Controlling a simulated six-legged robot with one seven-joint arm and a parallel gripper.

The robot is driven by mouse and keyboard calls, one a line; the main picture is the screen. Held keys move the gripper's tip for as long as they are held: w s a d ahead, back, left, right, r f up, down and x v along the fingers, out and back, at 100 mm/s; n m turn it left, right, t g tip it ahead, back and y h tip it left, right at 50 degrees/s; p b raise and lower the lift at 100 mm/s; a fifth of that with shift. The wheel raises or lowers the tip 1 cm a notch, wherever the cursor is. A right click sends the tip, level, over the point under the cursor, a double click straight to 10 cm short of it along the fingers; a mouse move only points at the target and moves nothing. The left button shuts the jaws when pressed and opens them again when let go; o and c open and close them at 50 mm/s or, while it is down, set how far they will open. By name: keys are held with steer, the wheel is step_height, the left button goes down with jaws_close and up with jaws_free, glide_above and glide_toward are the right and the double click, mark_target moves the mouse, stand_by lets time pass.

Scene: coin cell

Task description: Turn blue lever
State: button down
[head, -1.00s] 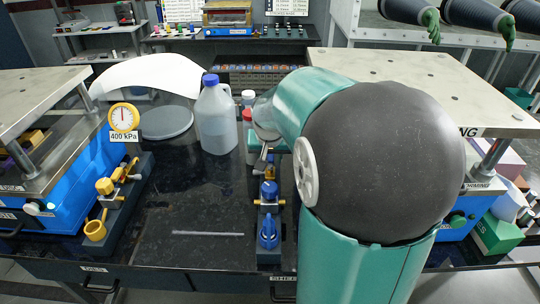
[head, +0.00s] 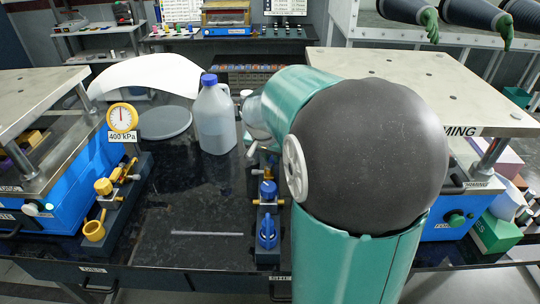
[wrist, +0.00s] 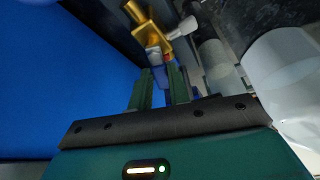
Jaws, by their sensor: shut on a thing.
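In the wrist view my gripper (wrist: 161,72) is shut on a small blue piece (wrist: 159,77), which looks like the blue lever, between its two dark green fingers. A brass valve body (wrist: 147,28) with a pale metal part lies just beyond the fingertips. In the head view my arm hides most of the gripper and the lever it holds. A valve with a blue knob (head: 268,190) and a blue looped handle (head: 267,232) show on the dark rail left of my arm.
A jug with a blue cap (head: 214,122) stands close left of my forearm. A blue press (head: 85,165) with a gauge (head: 122,117) and brass valves is at left. A thin rod (head: 207,233) lies on the dark bench (head: 190,255), which is otherwise clear there.

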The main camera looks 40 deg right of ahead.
steer(key=m, duration=0.1)
steer(key=m+g, duration=0.1)
steer(key=m, duration=0.1)
steer(key=shift+s+d+m+h, duration=0.1)
steer(key=shift+s+m+h, duration=0.15)
steer(key=shift+m+h, duration=0.05)
steer(key=m+g, duration=0.2)
steer(key=m, duration=0.1)
steer(key=shift+s+m, duration=0.25)
steer(key=shift+m, duration=0.05)
steer(key=m, duration=0.1)
steer(key=m+g, duration=0.1)
steer(key=m, duration=0.1)
steer(key=shift+s+m, duration=0.3)
steer(key=shift+s+m+g+y, duration=0.2)
steer(key=shift+m+g+y, duration=0.3)
steer(key=shift+m, duration=1.1)
steer(key=shift+a, duration=0.2)
steer(key=c, duration=1.3)
jaws_free()
